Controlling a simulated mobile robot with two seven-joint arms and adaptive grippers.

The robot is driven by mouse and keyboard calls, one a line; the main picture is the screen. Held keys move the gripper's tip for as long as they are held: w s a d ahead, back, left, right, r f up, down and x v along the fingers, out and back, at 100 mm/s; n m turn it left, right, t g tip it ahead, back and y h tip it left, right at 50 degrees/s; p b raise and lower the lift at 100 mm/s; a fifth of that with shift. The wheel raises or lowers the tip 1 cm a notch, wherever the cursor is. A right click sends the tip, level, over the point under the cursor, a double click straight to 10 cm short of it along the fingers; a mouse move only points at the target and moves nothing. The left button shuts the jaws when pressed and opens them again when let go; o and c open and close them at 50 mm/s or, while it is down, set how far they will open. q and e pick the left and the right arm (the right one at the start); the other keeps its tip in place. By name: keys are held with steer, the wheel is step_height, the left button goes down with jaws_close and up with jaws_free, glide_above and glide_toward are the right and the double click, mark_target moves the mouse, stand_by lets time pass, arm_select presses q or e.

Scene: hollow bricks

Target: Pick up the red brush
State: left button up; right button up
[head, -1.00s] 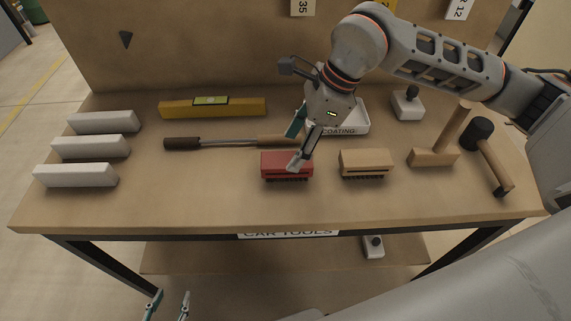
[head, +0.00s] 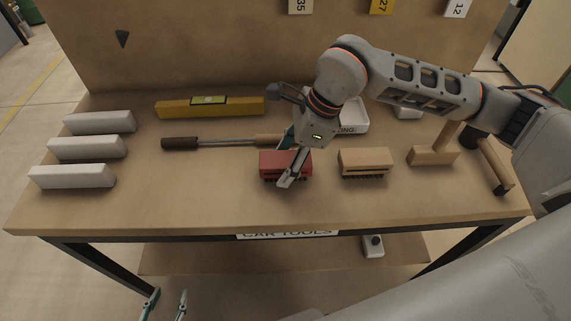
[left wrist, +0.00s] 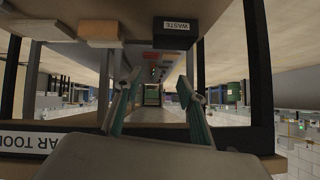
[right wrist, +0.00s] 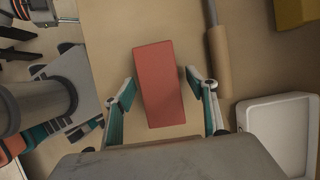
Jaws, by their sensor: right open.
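The red brush (head: 271,165) lies bristles down on the table near its front middle. In the right wrist view the red brush (right wrist: 158,84) lies lengthwise between the spread fingers, with a gap on each side. My right gripper (head: 286,160) is over the brush and open; its fingers also show in the right wrist view (right wrist: 160,98). One finger hides part of the brush in the head view. My left gripper (head: 166,304) is low in front of the table, open and empty; its fingers also show in the left wrist view (left wrist: 158,90).
A tan brush (head: 364,162) stands right of the red one. Behind it lie a wooden-handled tool (head: 225,142), a yellow level (head: 180,108) and a white tray (head: 355,122). White blocks (head: 86,147) are at left, mallets (head: 433,156) at right.

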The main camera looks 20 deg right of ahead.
mark_target(285, 159)
steer(key=shift+f, duration=0.2)
arm_select(q)
steer(key=shift+s+f, duration=0.3)
steer(key=shift+s, duration=0.1)
arm_select(e)
steer(key=shift+c, duration=0.4)
steer(key=c, duration=1.2)
arm_select(q)
steer(key=shift+w+d+r+p, duration=0.1)
steer(key=shift+d+r+p, duration=0.05)
steer(key=shift+r+p, duration=0.3)
steer(key=shift+w+d+r+p, duration=0.1)
steer(key=shift+d+r+p, duration=0.05)
steer(key=shift+r+p, duration=0.3)
arm_select(e)
steer(key=shift+r, duration=10.3)
arm_select(q)
steer(key=shift+f, duration=0.1)
